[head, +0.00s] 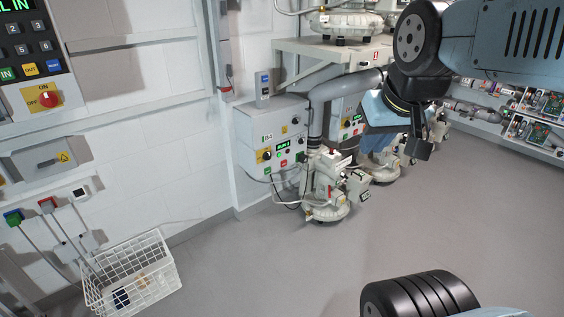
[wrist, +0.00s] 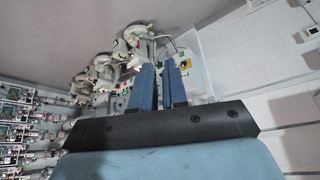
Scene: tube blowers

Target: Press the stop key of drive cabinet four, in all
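The nearest drive cabinet (head: 251,128), a pale wall box labelled B4, stands left of centre in the head view.
Blowers (head: 326,205) stand on the floor right of and before the cabinet, with a grey hose (head: 345,85) above. A white wire basket (head: 165,262) is at lower left. A large control panel (head: 25,48) hangs at the left. The middle floor is clear.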

